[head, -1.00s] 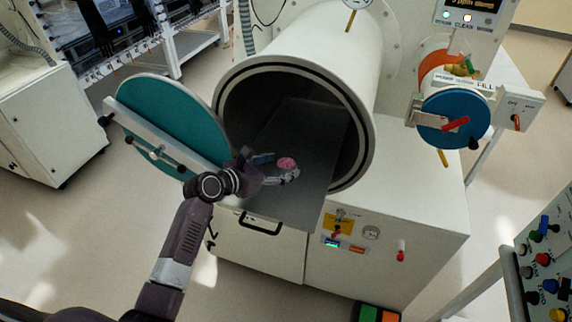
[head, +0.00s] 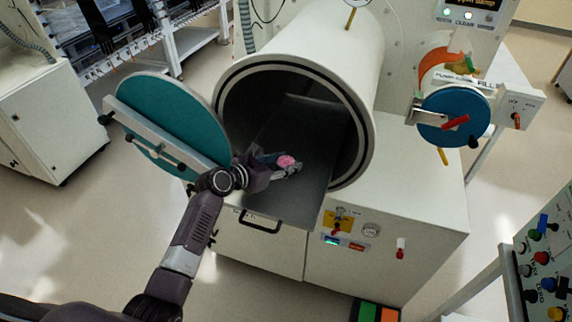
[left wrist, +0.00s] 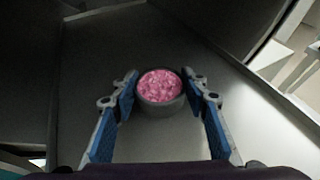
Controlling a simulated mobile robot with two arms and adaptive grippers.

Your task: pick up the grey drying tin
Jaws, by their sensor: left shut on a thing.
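The grey drying tin (left wrist: 160,100) is a small round cup filled with pink granules. In the head view its pink top (head: 286,161) shows over the sliding tray (head: 314,143) at the mouth of the round chamber. My left gripper (left wrist: 160,91) has one blue-padded finger on each side of the tin and is shut on it. In the head view my left gripper (head: 284,166) reaches in from the left over the tray. I cannot tell whether the tin's base touches the tray. My right gripper is not in view.
The chamber's teal round door (head: 172,122) stands open at the left, close beside my left arm. The chamber's rim (head: 369,150) surrounds the tray. A smaller blue round door (head: 453,117) is at the right. The tray around the tin is bare.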

